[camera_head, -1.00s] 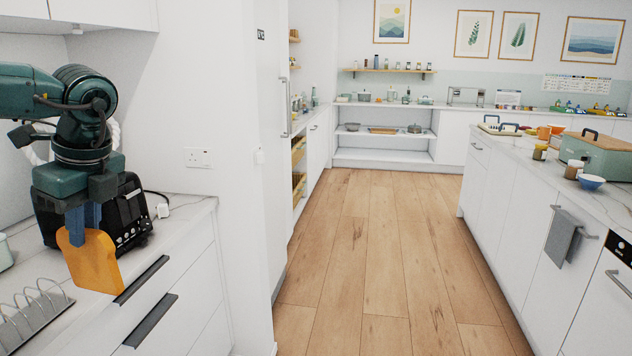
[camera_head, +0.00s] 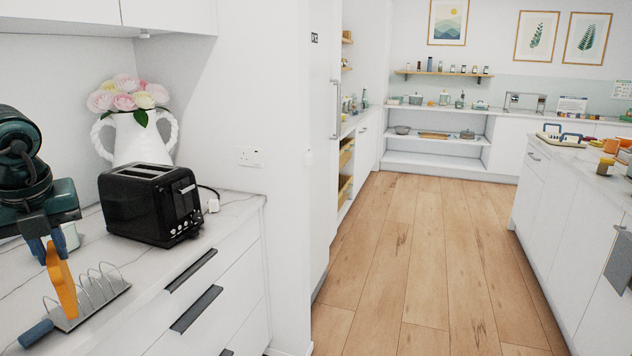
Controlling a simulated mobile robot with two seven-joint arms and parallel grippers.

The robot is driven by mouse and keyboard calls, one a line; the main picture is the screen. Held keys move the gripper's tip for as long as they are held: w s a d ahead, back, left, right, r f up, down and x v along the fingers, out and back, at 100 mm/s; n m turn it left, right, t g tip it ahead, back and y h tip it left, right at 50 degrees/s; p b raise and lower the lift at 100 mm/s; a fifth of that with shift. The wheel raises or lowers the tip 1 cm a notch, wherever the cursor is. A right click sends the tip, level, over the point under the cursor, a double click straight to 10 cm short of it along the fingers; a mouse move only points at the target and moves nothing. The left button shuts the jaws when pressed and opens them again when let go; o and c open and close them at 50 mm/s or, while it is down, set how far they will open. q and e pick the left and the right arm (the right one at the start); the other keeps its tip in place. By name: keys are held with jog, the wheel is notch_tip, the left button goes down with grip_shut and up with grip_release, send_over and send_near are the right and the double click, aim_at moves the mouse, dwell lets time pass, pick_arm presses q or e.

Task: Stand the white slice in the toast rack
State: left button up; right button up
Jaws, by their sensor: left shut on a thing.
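My left gripper (camera_head: 47,250) is shut on a slice (camera_head: 61,283) that looks orange-brown, not white. The slice hangs upright, nearly edge-on to the view, below the fingers. The metal toast rack (camera_head: 99,297) stands on the counter with several upright wire loops. The slice overlaps the rack's left part in the picture, its lower edge close to the base. I cannot tell if it is between loops or touching the rack. A blue cylindrical handle (camera_head: 36,333) shows at the rack's near left end. My right gripper is not in view.
A black toaster (camera_head: 150,204) stands behind the rack, with a white flower vase (camera_head: 140,139) behind it. A pale green item (camera_head: 70,236) is partly hidden behind my left gripper. The counter (camera_head: 165,270) right of the rack is clear.

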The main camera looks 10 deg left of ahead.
pick_arm(q)
jog(key=shift+s+f+m+t+h+p, duration=0.7)
jog(key=shift+s+f+m+h, duration=0.9)
jog(key=shift+f+m, duration=3.4)
jog(key=d+f+m+h, duration=0.2)
jog(key=d+f+m, duration=0.2)
jog(key=d+m, duration=0.3)
pick_arm(e)
jog(key=p, duration=0.1)
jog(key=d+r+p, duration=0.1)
jog(key=p, duration=0.1)
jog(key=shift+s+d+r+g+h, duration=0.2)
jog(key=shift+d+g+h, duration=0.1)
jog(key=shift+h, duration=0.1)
pick_arm(q)
jog(key=w+d+m+g+y, duration=0.1)
jog(key=w+d+m+g, duration=0.1)
jog(key=d+m, duration=1)
jog(key=w+d+m+g+y, duration=0.1)
jog(key=w+d+m+g, duration=0.2)
jog(key=d+m, duration=0.9)
jog(key=shift+d+m+g, duration=0.15)
jog(key=shift+m+g, duration=0.85)
jog(key=shift+m, duration=1.9)
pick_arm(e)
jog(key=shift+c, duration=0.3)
